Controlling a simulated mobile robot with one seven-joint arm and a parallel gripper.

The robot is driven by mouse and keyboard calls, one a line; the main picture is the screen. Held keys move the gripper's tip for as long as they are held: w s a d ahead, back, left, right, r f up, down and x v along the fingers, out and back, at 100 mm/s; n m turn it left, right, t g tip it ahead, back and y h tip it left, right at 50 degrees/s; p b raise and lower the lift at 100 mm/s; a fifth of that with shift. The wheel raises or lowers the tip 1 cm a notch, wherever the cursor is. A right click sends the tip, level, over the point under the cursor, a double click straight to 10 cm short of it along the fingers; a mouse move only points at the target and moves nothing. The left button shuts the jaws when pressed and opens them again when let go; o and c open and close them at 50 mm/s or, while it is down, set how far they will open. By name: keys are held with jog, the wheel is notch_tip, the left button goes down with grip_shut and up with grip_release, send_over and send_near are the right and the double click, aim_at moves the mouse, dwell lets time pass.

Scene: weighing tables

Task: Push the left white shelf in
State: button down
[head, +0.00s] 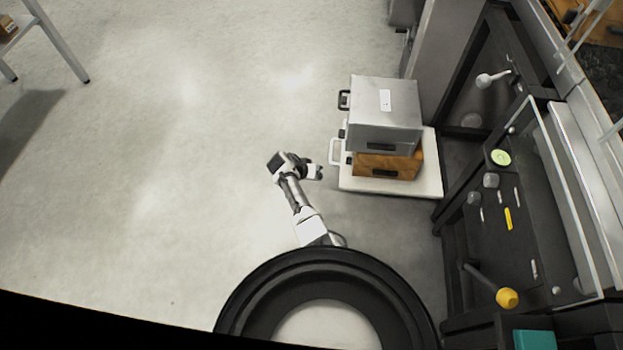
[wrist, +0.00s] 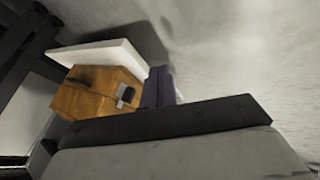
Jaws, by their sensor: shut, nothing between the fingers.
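The white shelf (head: 433,172) sticks out from the dark rack in the head view, with a white handle (head: 335,152) at its left end. A brown wooden box (head: 410,165) and a grey metal case (head: 372,100) rest on it. My gripper (head: 318,172) is shut and empty, just left of the shelf's left end, near the handle. In the wrist view the shelf (wrist: 100,56) shows as a white slab beside the wooden box (wrist: 95,97), with my dark fingers (wrist: 159,86) in front. Whether they touch the shelf cannot be told.
The dark rack (head: 480,200) stands to the right, holding lab items and a yellow knob (head: 507,298). A grey cabinet (head: 440,40) stands behind the metal case. The pale floor (head: 190,170) to the left is clear, apart from a table (head: 55,40) at the far upper left.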

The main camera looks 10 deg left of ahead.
jog(key=w+d+f+b, duration=0.1)
jog(key=d+f, duration=0.2)
jog(key=d, duration=0.3)
jog(key=shift+w, duration=0.2)
